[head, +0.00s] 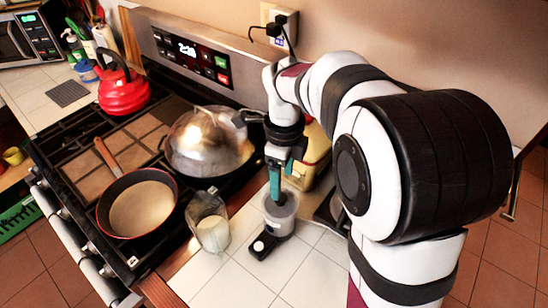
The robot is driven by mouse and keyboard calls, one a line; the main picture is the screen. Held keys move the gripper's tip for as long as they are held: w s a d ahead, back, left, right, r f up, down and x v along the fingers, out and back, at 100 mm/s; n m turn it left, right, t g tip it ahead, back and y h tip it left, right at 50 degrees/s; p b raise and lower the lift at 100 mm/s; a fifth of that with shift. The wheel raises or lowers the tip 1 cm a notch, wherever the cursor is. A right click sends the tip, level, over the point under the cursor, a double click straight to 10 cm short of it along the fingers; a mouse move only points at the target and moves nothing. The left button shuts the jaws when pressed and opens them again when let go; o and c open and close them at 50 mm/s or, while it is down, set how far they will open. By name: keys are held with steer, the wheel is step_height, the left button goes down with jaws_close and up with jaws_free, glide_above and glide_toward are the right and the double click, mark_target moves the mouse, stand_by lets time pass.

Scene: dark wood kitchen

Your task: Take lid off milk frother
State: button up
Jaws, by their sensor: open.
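The milk frother (280,222) is a small light-coloured cylinder with a dark top and a dark base with a round white spot in front. It stands on the white tiled counter to the right of the stove. My gripper (276,195) points down with its teal fingers at the frother's top, and they overlap it in this view. The gripper is open. I cannot tell whether the fingers touch the lid (270,208), which is dark and partly hidden behind them.
A glass jug (209,222) of milk stands left of the frother. The stove holds a pan (138,206), a shiny domed pot (205,142) and a red kettle (123,88). A yellow container (317,150) stands close behind the gripper. Tiles (308,268) in front are clear.

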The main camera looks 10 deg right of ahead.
mark_target(280, 201)
step_height(280, 201, down, 6)
steer(key=shift+a+f, duration=0.1)
jaws_close()
stand_by(0.4)
